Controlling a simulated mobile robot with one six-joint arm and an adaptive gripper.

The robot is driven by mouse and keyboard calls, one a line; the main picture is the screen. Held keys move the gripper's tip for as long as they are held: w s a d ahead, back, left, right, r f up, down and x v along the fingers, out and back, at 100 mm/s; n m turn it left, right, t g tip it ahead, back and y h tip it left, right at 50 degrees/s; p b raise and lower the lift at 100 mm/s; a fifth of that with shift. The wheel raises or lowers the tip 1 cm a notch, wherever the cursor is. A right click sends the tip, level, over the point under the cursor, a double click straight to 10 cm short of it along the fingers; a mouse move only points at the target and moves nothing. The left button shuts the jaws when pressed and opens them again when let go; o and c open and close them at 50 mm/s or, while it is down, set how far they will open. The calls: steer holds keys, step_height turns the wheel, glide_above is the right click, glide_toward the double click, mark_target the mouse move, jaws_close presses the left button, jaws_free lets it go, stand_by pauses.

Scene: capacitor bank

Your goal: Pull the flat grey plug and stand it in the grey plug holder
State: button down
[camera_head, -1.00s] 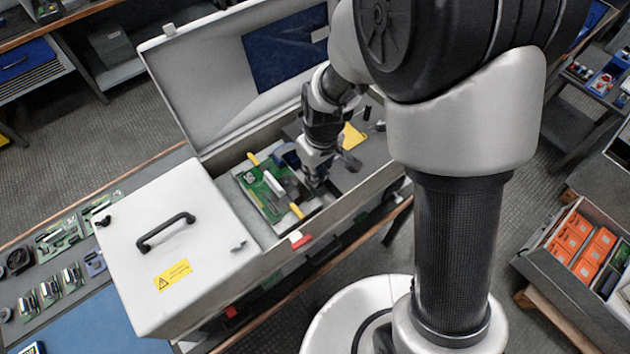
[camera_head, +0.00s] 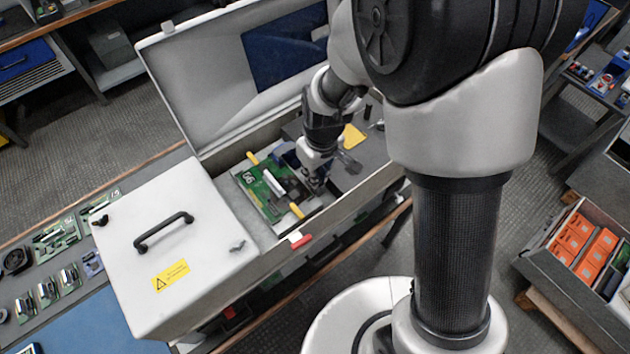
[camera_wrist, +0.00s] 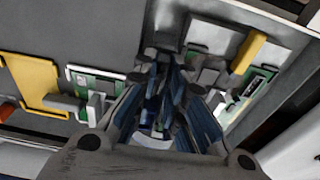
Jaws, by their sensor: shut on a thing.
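My gripper (camera_head: 318,180) is inside the open grey cabinet, just right of a green circuit board (camera_head: 262,195). In the wrist view its fingers (camera_wrist: 167,75) are close together around a grey piece (camera_wrist: 168,28), which I take to be the flat grey plug. The fingers hide most of it, and I cannot tell whether it still touches its socket. I cannot make out the grey plug holder with certainty in either view.
The cabinet's raised lid (camera_head: 215,90) stands behind the arm. A closed white cover with a black handle (camera_head: 164,231) is at left. The board has yellow ends (camera_head: 297,211) and a white block (camera_head: 274,182). A yellow plate (camera_wrist: 35,82) lies on the grey panel.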

steer(key=shift+f, duration=0.15)
steer(key=c, duration=1.6)
jaws_free()
steer(key=shift+o, duration=0.2)
step_height(320, 180, up, 12)
steer(key=s+d, duration=0.1)
steer(key=s+d+r+m+t+b, duration=0.1)
steer(key=s+d+r+m, duration=0.2)
steer(key=s+d, duration=0.3)
steer(key=s+d+r+m+t+b, duration=0.2)
steer(key=s+d+r+m, duration=0.2)
steer(key=s, duration=0.7)
steer(key=shift+s+d+r+h, duration=0.15)
steer(key=shift+d+r+h, duration=0.35)
steer(key=shift+d, duration=0.35)
